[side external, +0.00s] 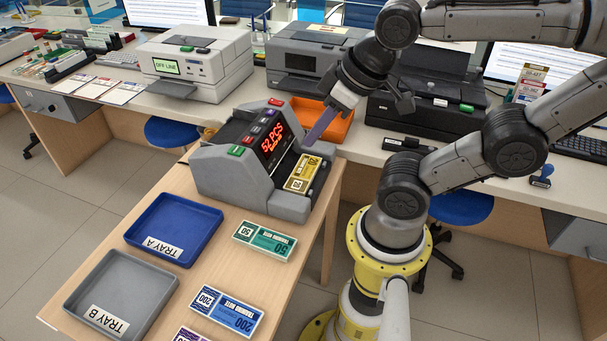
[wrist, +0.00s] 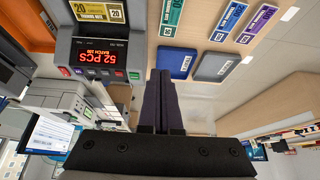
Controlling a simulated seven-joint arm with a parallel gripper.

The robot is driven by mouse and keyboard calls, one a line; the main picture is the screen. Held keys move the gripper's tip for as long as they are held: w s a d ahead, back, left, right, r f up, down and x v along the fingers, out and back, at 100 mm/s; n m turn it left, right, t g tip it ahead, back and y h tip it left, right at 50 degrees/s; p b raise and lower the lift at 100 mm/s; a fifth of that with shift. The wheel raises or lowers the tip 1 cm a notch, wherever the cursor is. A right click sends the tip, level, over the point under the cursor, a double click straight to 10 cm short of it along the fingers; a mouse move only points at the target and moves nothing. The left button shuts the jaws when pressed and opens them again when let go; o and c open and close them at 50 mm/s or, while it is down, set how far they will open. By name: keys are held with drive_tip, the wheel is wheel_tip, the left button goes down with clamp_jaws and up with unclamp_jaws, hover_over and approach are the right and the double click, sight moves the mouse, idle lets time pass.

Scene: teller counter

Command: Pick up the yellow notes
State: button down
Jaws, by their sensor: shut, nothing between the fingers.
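The yellow notes (side external: 304,172), marked 20, lie in the slot of the grey note counter (side external: 222,178), whose red display reads 52 PCS. In the wrist view the yellow notes (wrist: 98,12) show at the top left, in the counter above its display. My gripper (side external: 312,140) is shut and empty, just above and behind the yellow notes, near the counter's right side. In the wrist view my gripper's dark fingers (wrist: 161,85) are together, with the notes and counter off to their left.
Blue tray A (side external: 204,248) and grey tray B (side external: 163,283) stand on the wooden side table. Green notes (side external: 265,240), blue notes (side external: 227,310) and purple notes (side external: 190,334) lie beside them. An orange tray (side external: 340,124) and printers stand on the counter behind.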

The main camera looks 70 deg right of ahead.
drive_tip(key=c, duration=1.6)
unclamp_jaws()
unclamp_jaws()
